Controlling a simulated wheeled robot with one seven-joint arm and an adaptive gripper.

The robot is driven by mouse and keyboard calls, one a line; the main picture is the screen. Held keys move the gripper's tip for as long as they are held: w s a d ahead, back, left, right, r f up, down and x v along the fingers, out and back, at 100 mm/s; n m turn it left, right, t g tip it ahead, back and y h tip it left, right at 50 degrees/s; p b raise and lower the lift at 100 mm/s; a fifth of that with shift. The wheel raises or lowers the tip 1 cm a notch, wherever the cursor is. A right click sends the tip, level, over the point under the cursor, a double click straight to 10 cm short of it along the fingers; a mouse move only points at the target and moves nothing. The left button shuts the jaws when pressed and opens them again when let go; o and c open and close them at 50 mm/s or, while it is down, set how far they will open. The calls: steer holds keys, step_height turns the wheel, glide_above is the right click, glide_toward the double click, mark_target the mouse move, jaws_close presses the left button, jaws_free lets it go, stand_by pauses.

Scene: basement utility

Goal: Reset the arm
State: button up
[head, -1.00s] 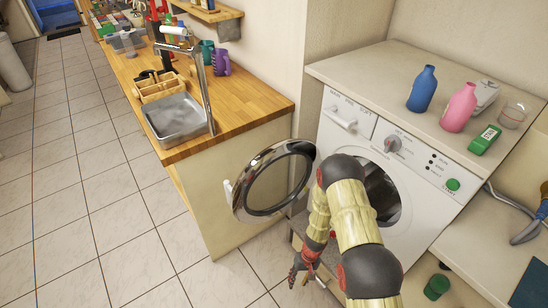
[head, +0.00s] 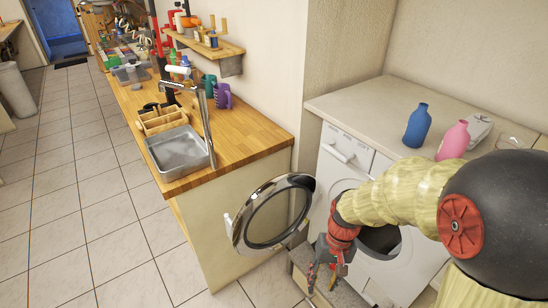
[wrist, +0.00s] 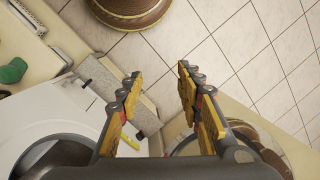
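My gripper (head: 322,276) hangs in front of the washing machine (head: 340,160), just right of its open round door (head: 272,212). In the wrist view my gripper (wrist: 156,84) has its two fingers spread wide, with floor tiles and a grey ledge between and beyond them and nothing held. My arm, in cream and dark segments, reaches across the right of the head view and hides much of the washer's front. The washer's round opening shows partly behind the arm.
A wooden counter (head: 250,125) with a metal sink (head: 180,152) stands to the left. A blue bottle (head: 416,126) and a pink bottle (head: 454,141) stand on the ledge above the washer. Tiled floor (head: 90,215) is clear at the left.

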steer(key=s+d+r+t+p, duration=0.1)
steer(key=s+r+t, duration=0.1)
steer(key=r, duration=0.6)
steer(key=s+d+r+t+h, duration=0.1)
steer(key=s+d+r+t, duration=0.1)
steer(key=s+r, duration=0.3)
steer(key=s+d+r+t+p, duration=0.1)
steer(key=s+d+r+t, duration=0.1)
steer(key=r, duration=1.1)
steer(key=shift+s+d+t+h+p, duration=0.2)
steer(key=shift+s+t+h+p, duration=0.15)
steer(key=shift+s+t, duration=0.4)
steer(key=shift+r, duration=0.1)
